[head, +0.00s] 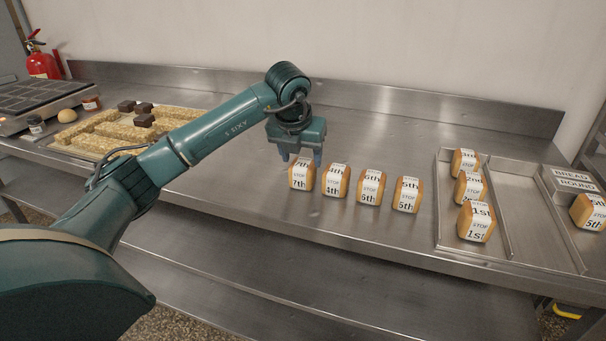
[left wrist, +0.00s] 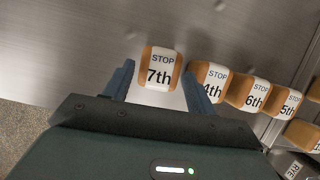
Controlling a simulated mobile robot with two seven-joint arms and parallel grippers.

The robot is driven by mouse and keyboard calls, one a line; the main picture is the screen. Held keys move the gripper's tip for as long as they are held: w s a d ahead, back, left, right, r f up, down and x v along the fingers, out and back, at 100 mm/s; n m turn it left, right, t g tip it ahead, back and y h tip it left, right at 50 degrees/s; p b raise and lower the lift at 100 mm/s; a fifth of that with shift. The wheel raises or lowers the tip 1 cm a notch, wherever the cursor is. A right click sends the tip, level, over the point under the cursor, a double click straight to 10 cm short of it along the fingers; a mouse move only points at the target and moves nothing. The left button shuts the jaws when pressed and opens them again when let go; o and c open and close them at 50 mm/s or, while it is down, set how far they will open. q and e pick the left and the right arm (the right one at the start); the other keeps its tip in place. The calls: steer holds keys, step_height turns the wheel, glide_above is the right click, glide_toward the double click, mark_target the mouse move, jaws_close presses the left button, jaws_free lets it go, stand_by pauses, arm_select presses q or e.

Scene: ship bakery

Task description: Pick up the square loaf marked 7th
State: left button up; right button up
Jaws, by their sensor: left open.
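The square loaf marked 7th (head: 300,178) stands on the steel counter at the left end of a row of loaves. It has orange-brown sides and a white label reading STOP and 7th. My left gripper (head: 302,160) is open just above and behind this loaf in the head view. In the left wrist view the 7th loaf (left wrist: 160,70) shows between and beyond the open fingertips of my left gripper (left wrist: 160,78). I cannot tell whether the fingers touch it. My right gripper is not in view.
Loaves marked 4th (head: 335,182), 6th (head: 370,187) and 5th (head: 407,195) stand close to the right. A two-lane metal tray (head: 513,205) holds loaves marked 3rd, 2nd and 1st. Another 5th loaf (head: 590,212) stands far right. Counter in front of the row is clear.

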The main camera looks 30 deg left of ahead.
mark_target(303, 163)
arm_select(q)
steer(key=x, duration=0.5)
steer(key=shift+d+f, duration=0.1)
steer(key=shift+c, duration=0.4)
steer(key=c, duration=0.6)
